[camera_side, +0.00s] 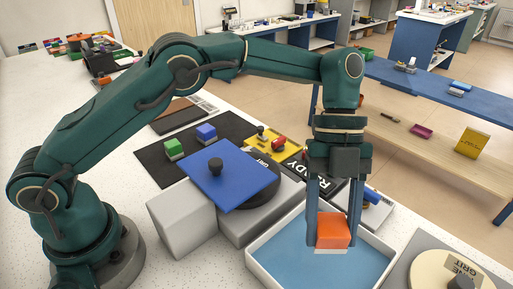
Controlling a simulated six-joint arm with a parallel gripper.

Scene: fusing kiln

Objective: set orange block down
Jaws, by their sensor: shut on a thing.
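An orange block (332,230) with a pale underside is between the fingers of my gripper (334,225). My gripper points down and is shut on the block. The block is over the white-rimmed tray (262,273) with a blue inside, in the lower middle of the side view. I cannot tell whether the block touches the tray's floor or hangs just above it.
A blue plate (222,177) with a dark knob lies over a round dark disc left of the tray, beside a grey box (181,219). A cream disc (446,275) labelled GRIT is at right.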

